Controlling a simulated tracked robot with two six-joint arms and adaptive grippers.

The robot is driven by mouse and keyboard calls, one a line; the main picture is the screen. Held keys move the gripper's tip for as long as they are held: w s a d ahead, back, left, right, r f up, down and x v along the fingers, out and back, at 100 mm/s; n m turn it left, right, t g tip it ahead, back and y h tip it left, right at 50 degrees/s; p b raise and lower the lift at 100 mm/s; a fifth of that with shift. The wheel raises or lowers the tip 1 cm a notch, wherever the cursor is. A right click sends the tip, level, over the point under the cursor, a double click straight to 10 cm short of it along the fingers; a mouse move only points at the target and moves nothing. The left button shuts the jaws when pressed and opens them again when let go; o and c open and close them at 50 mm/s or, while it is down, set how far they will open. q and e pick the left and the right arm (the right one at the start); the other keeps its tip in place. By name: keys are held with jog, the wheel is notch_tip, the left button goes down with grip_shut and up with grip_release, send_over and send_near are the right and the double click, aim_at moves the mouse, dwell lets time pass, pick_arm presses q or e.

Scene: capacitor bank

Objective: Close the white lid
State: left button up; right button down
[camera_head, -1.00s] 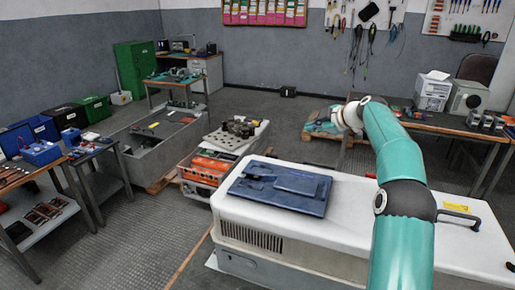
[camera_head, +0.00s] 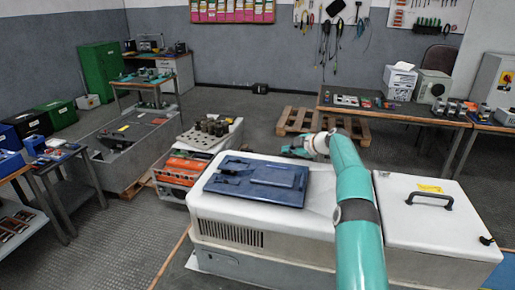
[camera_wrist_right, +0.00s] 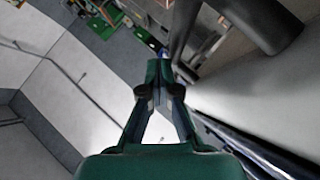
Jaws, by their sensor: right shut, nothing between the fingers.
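The white lid (camera_head: 430,215), with a black handle (camera_head: 430,200) and a yellow label (camera_head: 429,188), lies at the right end of the long white cabinet (camera_head: 315,225) in the head view. It looks flat, level with the cabinet top; I cannot tell whether it is fully seated. My right gripper (camera_head: 296,149) is beyond the cabinet's back edge, well to the left of the lid and apart from it. In the right wrist view the gripper (camera_wrist_right: 158,70) has its fingertips together with nothing between them. My left gripper does not show.
A blue panel (camera_head: 256,180) lies on the cabinet's left part. A wooden pallet (camera_head: 322,122) is on the floor behind, and a workbench (camera_head: 400,109) stands at the back right. A dark bar (camera_wrist_right: 262,22) crosses the wrist view's upper right.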

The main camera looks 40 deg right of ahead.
jog(key=shift+a+f, duration=0.15)
jog(key=shift+f, duration=0.5)
jog(key=s+d+r, duration=0.1)
jog(key=s+r, duration=0.2)
jog(key=r, duration=0.3)
jog(key=s+d+r+p, duration=0.1)
jog(key=s+r, duration=0.3)
jog(key=r, duration=0.2)
